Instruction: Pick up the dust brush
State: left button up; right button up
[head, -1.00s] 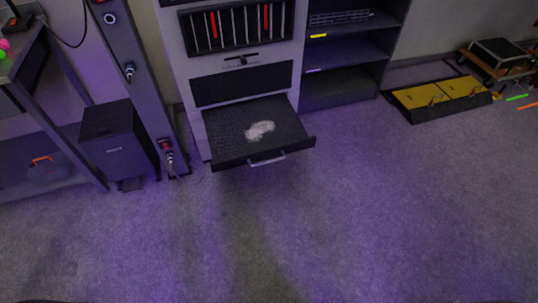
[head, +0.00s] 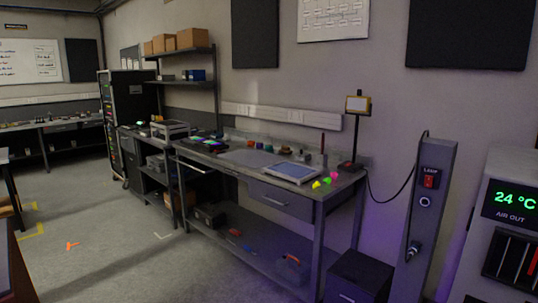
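I cannot make out a dust brush for certain in the head view. A workbench (head: 240,157) stands along the wall with several small items on its top. A thin upright brown item (head: 323,145) stands near the bench's back right; it is too small to tell what it is. A tablet-like panel with a pale screen (head: 293,172) lies on the bench top. Small yellow, green and pink pieces (head: 327,181) lie near its right front corner. Neither of my grippers is in view.
A dark box (head: 358,277) stands on the floor right of the bench, beside a grey post with a lamp switch (head: 430,180). A cabinet with a "24 °C" display (head: 512,200) is at the right edge. Open floor (head: 110,245) lies to the left.

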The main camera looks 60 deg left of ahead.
aim_at(285, 150)
jog(key=u, duration=1.7)
jog(key=i+j, duration=0.1)
jog(key=i, duration=0.45)
jog(key=i+j+z, duration=0.1)
jog(key=i, duration=0.5)
jog(key=i+j, duration=0.15)
jog(key=i, duration=0.4)
jog(key=i+j, duration=0.15)
jog(key=i, duration=0.4)
jog(key=i+j, duration=0.15)
jog(key=j, duration=0.2)
jog(key=i+j, duration=0.15)
jog(key=j, duration=0.2)
jog(key=i+j+z, duration=0.1)
jog(key=j, duration=0.25)
jog(key=i+j, duration=0.15)
jog(key=j, duration=0.2)
jog(key=i+j, duration=0.15)
jog(key=j, duration=0.25)
jog(key=i+j+z, duration=0.1)
jog(key=j, duration=0.25)
